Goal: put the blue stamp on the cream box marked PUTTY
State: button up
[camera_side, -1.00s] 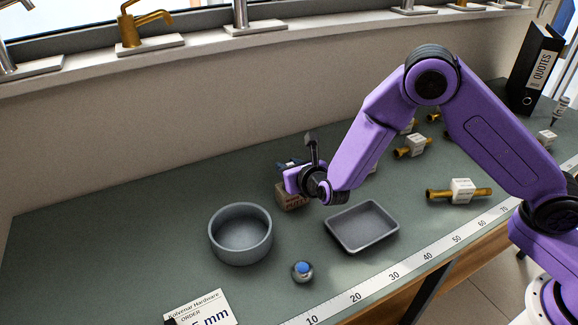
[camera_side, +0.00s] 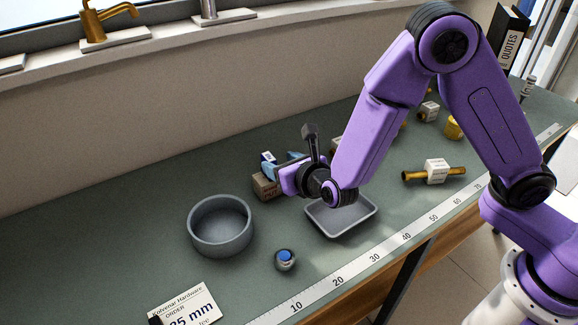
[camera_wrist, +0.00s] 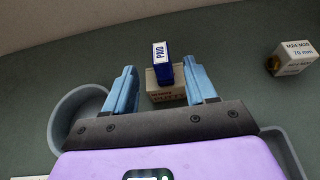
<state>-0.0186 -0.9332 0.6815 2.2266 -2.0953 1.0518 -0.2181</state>
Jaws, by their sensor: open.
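The blue stamp (camera_wrist: 162,62), with a white label reading PAID, stands upright on the box marked PUTTY (camera_wrist: 166,97) in the wrist view. The box looks tan-brown, and in the side view the box (camera_side: 264,187) is partly hidden behind my gripper. My gripper (camera_wrist: 160,70) is open, with one light-blue finger on each side of the stamp in the picture. Gaps show between the fingers and the stamp, and nothing is held. In the side view my gripper (camera_side: 283,165) is close to the box, and its fingers partly overlap there.
A round grey bowl (camera_side: 221,241) stands in front of the box. A shallow grey tray (camera_side: 345,228) lies under my wrist at right. A blue-topped metal ball (camera_side: 286,261) sits near the ruler strip (camera_side: 340,283). Tagged brass fittings (camera_side: 436,172) lie to the right.

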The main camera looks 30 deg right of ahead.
jog(key=shift+v, duration=1.5)
jog(key=s+d+r+m+g+h, duration=0.25)
jog(key=s+d+m, duration=0.25)
jog(key=d+m, duration=0.25)
jog(key=s+d+r+m+g+h, duration=0.2)
jog(key=s+d+m+g+h, duration=0.25)
jog(key=d, duration=0.45)
jog(key=s+d+r+m+g+y, duration=0.1)
jog(key=s+d+m+g+y, duration=0.1)
jog(key=s+m+g+y, duration=0.4)
jog(key=s+m+y, duration=0.1)
jog(key=s+m, duration=0.4)
jog(key=s, duration=0.9)
jog(key=shift+d+r, duration=0.15)
jog(key=shift+r, duration=0.25)
